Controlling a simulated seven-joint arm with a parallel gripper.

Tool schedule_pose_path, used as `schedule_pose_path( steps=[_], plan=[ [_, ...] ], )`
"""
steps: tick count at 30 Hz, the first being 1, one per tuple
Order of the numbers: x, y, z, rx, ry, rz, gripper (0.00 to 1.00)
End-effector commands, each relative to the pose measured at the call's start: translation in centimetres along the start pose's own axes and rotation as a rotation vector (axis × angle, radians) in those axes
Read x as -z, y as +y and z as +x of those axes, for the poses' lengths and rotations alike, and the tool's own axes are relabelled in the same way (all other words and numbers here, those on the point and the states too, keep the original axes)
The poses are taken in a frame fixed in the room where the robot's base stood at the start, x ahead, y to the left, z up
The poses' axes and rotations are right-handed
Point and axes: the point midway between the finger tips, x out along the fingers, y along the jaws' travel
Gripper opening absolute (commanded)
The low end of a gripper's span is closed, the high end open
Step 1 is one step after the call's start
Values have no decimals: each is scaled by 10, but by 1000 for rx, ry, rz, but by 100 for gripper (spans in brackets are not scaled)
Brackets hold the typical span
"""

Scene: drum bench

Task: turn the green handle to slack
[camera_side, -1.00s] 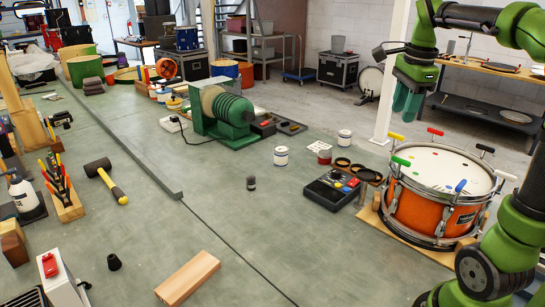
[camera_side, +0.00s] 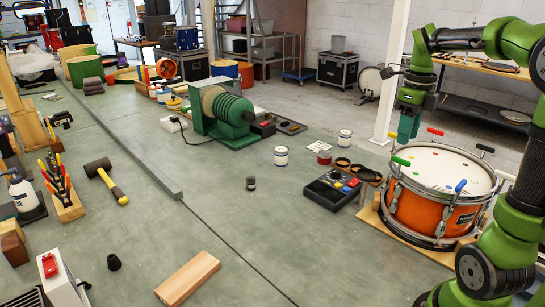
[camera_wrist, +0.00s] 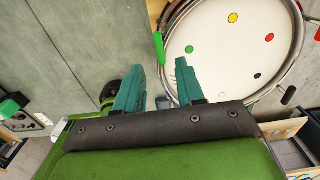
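The green handle (camera_side: 401,161) is on the rim of the orange drum (camera_side: 425,209), at the left side of its white head. In the wrist view the green handle (camera_wrist: 159,46) lies along the drum's left edge, its lower end between my fingertips in the picture. My gripper (camera_side: 405,141) is above the handle and apart from it in the side view, fingers pointing down. In the wrist view my gripper (camera_wrist: 159,63) has its two teal fingers spread with nothing between them. In the side view the fingers overlap, so their gap is hidden there.
Other coloured handles ring the drum: yellow (camera_side: 397,136), red (camera_side: 435,131), blue (camera_side: 460,185), with black and white ones. The drum stands on a wooden board (camera_side: 388,226).

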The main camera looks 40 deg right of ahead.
Motion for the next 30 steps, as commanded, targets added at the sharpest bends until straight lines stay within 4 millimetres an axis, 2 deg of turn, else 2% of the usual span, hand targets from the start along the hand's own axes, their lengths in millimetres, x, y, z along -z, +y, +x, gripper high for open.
schedule_pose_path(
  steps=[3, 9, 15, 23, 30],
  plan=[
    [1, 0, 26, -3, 4, 0, 38],
    [0, 0, 56, -3, 2, 0, 38],
    [0, 0, 68, -1, 0, -1, 38],
    [0, 0, 68, -1, 0, -1, 38],
    [0, 0, 68, 0, 0, -1, 2]
  ],
)
